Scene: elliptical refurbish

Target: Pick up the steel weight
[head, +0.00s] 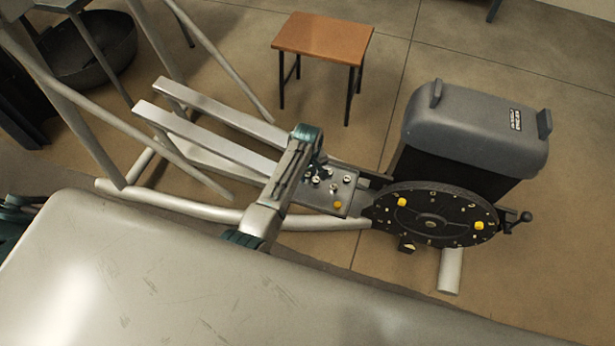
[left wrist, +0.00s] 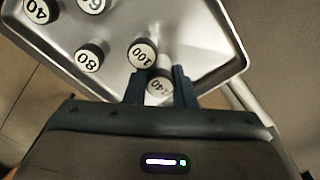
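The steel weight (left wrist: 160,87) is a small cylinder with a bare metal side and a pale top marked 40. It stands in a shallow metal tray (left wrist: 215,70) in the left wrist view. My left gripper (left wrist: 163,78) has one finger on each side of it; whether they press on it I cannot tell. In the head view my left gripper (head: 318,172) points down over the same tray (head: 335,208), and the steel weight cannot be told apart there. My right gripper is not in view.
Dark-sided weights marked 100 (left wrist: 141,53) and 80 (left wrist: 89,57) stand close by in the tray, with others beyond. A black dial wheel (head: 430,215) and a grey-lidded housing (head: 470,130) stand right of it. Metal rails (head: 215,145) run left. A wooden stool (head: 322,38) stands behind.

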